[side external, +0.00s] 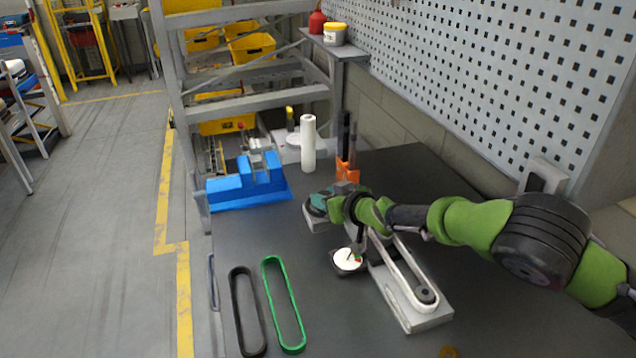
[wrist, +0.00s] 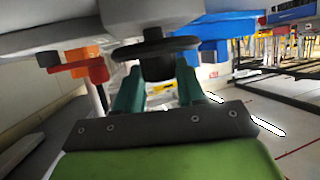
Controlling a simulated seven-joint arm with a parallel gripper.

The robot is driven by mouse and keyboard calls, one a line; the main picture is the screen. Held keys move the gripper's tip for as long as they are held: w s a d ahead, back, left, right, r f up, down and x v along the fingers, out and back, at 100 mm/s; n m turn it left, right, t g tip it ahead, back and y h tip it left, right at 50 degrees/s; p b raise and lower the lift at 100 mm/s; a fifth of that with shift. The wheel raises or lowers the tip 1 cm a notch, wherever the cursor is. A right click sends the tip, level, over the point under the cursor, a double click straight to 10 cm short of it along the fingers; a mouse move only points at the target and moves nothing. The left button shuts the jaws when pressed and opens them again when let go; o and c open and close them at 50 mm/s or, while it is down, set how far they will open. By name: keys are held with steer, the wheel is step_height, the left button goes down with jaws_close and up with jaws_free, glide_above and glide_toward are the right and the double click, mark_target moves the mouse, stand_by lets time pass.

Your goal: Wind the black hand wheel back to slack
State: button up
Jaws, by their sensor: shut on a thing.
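The black hand wheel (wrist: 125,53) shows in the wrist view as a dark disc with a hub under a grey body. My gripper (wrist: 157,82) has its two teal fingers closed on either side of the wheel's hub. In the side external view my gripper (side external: 317,204) is at the far end of the grey conveyor unit (side external: 437,312), and the wheel is hidden or too small to make out there. A pale belt (side external: 400,285) runs along the unit. A white round dial (side external: 348,260) with small red and green marks stands beside it, partly behind my wrist.
A black belt loop (side external: 236,315) and a green belt loop (side external: 270,290) lie at the front left of the dark table. A blue block fixture (side external: 230,190), a white roll (side external: 308,145) and an orange holder (side external: 346,170) stand behind my gripper. A pegboard wall (side external: 510,70) is at the right.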

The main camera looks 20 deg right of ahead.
steer(key=shift+d+y, duration=0.1)
steer(key=shift+y, duration=0.2)
steer(key=o, duration=1.1)
steer(key=shift+c, duration=0.2)
steer(key=shift+n, duration=0.3)
steer(key=v, duration=1.7)
steer(key=shift+w, duration=0.1)
